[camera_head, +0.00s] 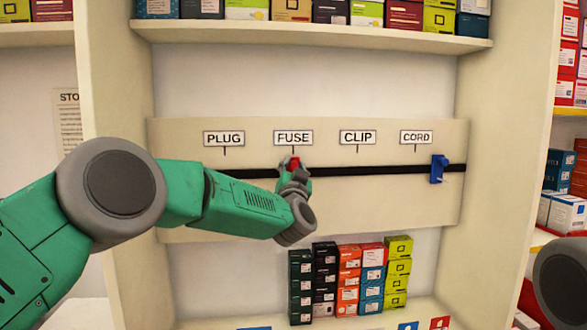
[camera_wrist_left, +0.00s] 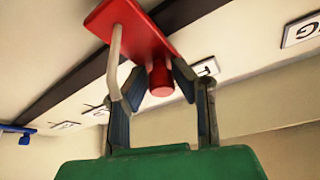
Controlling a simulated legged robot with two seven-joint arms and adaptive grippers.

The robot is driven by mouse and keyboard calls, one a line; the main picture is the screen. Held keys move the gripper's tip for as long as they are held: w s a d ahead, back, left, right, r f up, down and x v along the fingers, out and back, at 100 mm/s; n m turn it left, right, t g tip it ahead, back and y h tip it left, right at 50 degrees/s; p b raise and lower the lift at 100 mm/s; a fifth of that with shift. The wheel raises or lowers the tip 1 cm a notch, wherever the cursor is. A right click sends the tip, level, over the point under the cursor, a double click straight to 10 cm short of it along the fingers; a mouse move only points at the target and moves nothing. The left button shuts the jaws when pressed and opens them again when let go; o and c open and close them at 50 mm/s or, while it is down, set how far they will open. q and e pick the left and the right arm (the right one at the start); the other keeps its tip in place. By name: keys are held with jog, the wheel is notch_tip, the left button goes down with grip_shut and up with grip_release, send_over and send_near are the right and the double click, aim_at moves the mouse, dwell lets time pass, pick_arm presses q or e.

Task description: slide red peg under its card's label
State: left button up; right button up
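A red peg (camera_head: 291,163) sits on the black rail (camera_head: 375,170) under the FUSE label (camera_head: 293,138). In the left wrist view its red plate and round knob (camera_wrist_left: 161,82) show clearly. My left gripper (camera_wrist_left: 160,80) has its two fingers on either side of the knob, and they appear to touch it. In the head view the left gripper (camera_head: 294,178) hides part of the peg. The labels PLUG (camera_head: 223,138), CLIP (camera_head: 357,137) and CORD (camera_head: 416,137) are on the same panel. A red card (camera_head: 440,323) is partly cut off at the bottom edge. My right gripper is out of view.
A blue peg (camera_head: 438,169) sits on the rail right of CORD's pointer. The rail between the two pegs is clear. Stacked boxes (camera_head: 348,280) stand on the shelf below the panel. Boxes line the shelf above.

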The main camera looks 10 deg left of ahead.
pick_arm(q)
jog(key=shift+o, duration=0.5)
jog(key=shift+w+d+f, duration=0.15)
jog(key=shift+d, duration=0.4)
jog(key=shift+a, duration=0.1)
jog(key=shift+s, duration=0.35)
jog(key=v, duration=1.1)
jog(key=shift+d, duration=0.25)
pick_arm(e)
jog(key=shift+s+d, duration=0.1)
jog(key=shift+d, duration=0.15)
pick_arm(q)
jog(key=shift+s+a+f, duration=0.1)
jog(key=shift+f, duration=0.05)
